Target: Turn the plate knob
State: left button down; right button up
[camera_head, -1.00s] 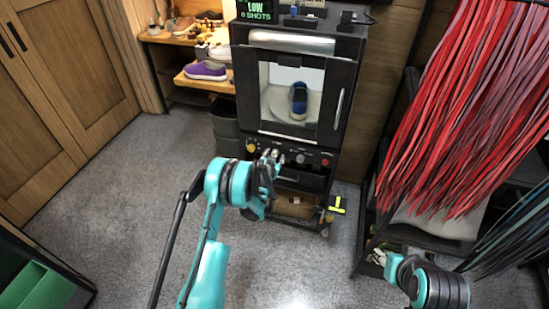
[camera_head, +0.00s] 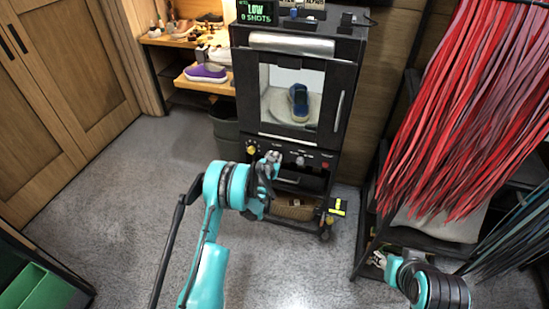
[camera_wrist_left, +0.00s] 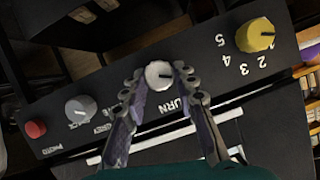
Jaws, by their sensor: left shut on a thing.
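The white plate knob (camera_wrist_left: 159,75) is on a black control panel, beside lettering of which "URN" shows. My left gripper (camera_wrist_left: 160,80) has its two fingertips on either side of this knob and is shut on it. In the head view my left gripper (camera_head: 273,157) reaches the panel below the cabinet window and hides most of the knob. A blue shoe (camera_head: 299,103) stands on the round pale plate (camera_head: 275,103) behind the glass. My right gripper (camera_head: 377,259) is low at the right, away from the panel; its jaws are too small to judge.
A yellow numbered knob (camera_wrist_left: 255,35), a grey knob (camera_wrist_left: 80,108) and a red button (camera_wrist_left: 36,129) share the panel. A purple shoe (camera_head: 206,72) sits on a wooden shelf at left. Red strips (camera_head: 470,110) hang at right. Open floor (camera_head: 130,200) lies at left.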

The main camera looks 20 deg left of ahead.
pick_arm(q)
jog(key=shift+a+n+h, duration=0.2)
jog(key=shift+n+h, duration=1.1)
jog(key=shift+n, duration=0.4)
jog(key=c, duration=1.2)
grip_release()
jog(key=v, duration=1.2)
